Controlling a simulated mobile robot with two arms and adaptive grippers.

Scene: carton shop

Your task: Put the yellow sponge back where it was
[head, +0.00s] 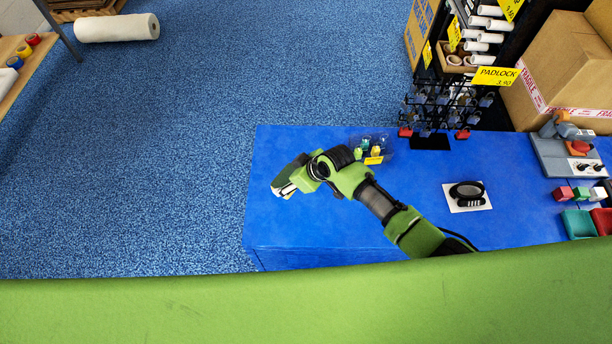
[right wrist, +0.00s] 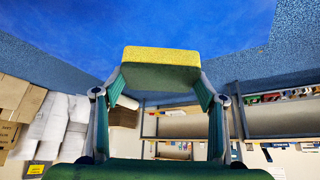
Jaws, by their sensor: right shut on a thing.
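The yellow sponge (right wrist: 161,56) shows in the right wrist view, with a dark green underside facing the camera. It sits between the two fingertips of my right gripper (right wrist: 160,80), which is shut on it. In the head view my right gripper (head: 284,187) is over the left part of the blue counter (head: 300,225), pointing left. The sponge is hard to make out there. My left gripper is not in view.
A clear bin of small coloured items (head: 372,148) stands just behind my right arm. A padlock rack (head: 440,105) is at the back. A black item on a white card (head: 467,196) lies to the right. The counter's left end looks bare.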

